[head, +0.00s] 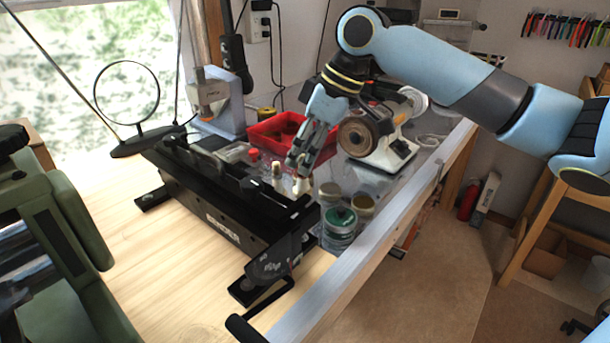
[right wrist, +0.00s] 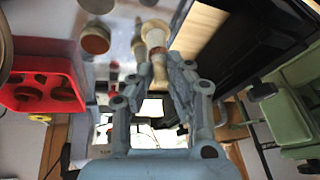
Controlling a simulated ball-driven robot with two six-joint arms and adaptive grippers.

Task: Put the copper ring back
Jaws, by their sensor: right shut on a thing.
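My right gripper (head: 301,170) reaches down from the upper right over the bench, at the end of the black machine bed. It is shut on a small pale tan piece (right wrist: 160,70), which shows between its fingers in the right wrist view. A cream, peg-like piece (head: 301,186) stands just below the fingertips in the head view, and a second one (head: 277,176) stands to its left. I cannot make out a copper ring for certain; the fingers hide part of the held piece. My left gripper is not in view.
A red tray (head: 250,137) with reddish-brown round shapes lies behind the gripper. A bench grinder (head: 375,138) stands to the right. Several small jars, one green (head: 340,222), stand in front. The wooden bench top (head: 150,275) is clear in front.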

